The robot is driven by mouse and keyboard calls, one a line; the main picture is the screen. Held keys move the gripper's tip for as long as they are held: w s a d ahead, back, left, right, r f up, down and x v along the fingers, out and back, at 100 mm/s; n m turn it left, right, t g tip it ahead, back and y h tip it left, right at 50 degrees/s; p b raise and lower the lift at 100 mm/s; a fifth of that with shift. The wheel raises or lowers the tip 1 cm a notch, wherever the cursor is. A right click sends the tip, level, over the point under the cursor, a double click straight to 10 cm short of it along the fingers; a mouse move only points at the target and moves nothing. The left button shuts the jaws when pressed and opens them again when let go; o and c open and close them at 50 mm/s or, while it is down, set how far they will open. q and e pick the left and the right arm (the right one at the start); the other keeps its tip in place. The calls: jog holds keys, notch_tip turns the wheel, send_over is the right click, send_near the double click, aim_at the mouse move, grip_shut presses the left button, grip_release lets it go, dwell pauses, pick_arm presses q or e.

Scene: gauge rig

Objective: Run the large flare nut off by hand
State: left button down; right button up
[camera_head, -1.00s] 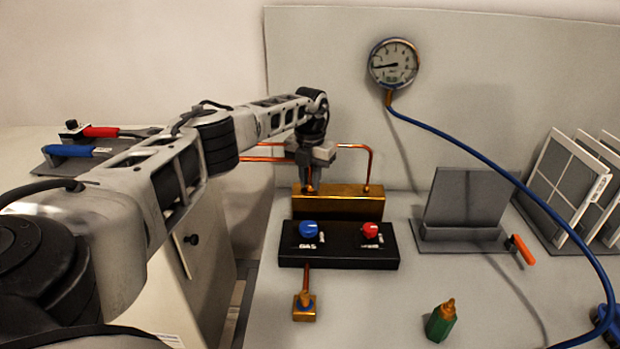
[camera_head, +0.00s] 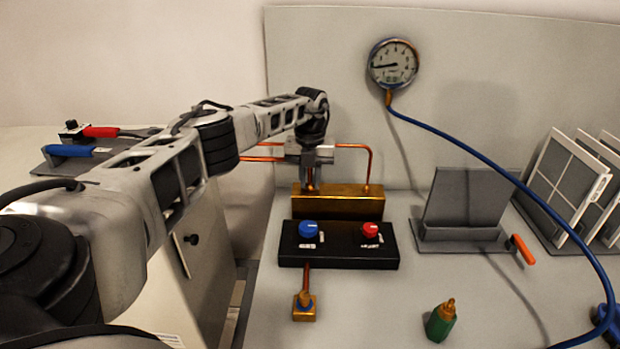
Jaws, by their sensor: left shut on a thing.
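My left gripper (camera_head: 310,165) is above the left part of the brass block (camera_head: 338,203), at the copper pipe fitting there. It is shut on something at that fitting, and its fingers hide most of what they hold. The held thing fits the large flare nut, but I cannot make out its outline. Another copper pipe (camera_head: 369,165) runs up from the right part of the block and bends left behind the gripper. A brass fitting (camera_head: 304,307) with a copper pipe sits in front of the black panel. My right gripper is not in view.
The black panel (camera_head: 338,252) with blue (camera_head: 308,229) and red (camera_head: 372,229) knobs stands before the block. A gauge (camera_head: 392,64) with a blue hose (camera_head: 470,147) hangs behind. A green bottle-like item (camera_head: 440,322) and a grey stand (camera_head: 464,210) are to the right.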

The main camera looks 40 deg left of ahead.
pick_arm(q)
jog(key=shift+w+r, duration=0.1)
jog(key=shift+r, duration=0.1)
jog(key=c, duration=1.3)
grip_release()
jog(key=shift+f, duration=0.1)
notch_tip(320, 180, up, 16)
jog(key=shift+b, duration=0.85)
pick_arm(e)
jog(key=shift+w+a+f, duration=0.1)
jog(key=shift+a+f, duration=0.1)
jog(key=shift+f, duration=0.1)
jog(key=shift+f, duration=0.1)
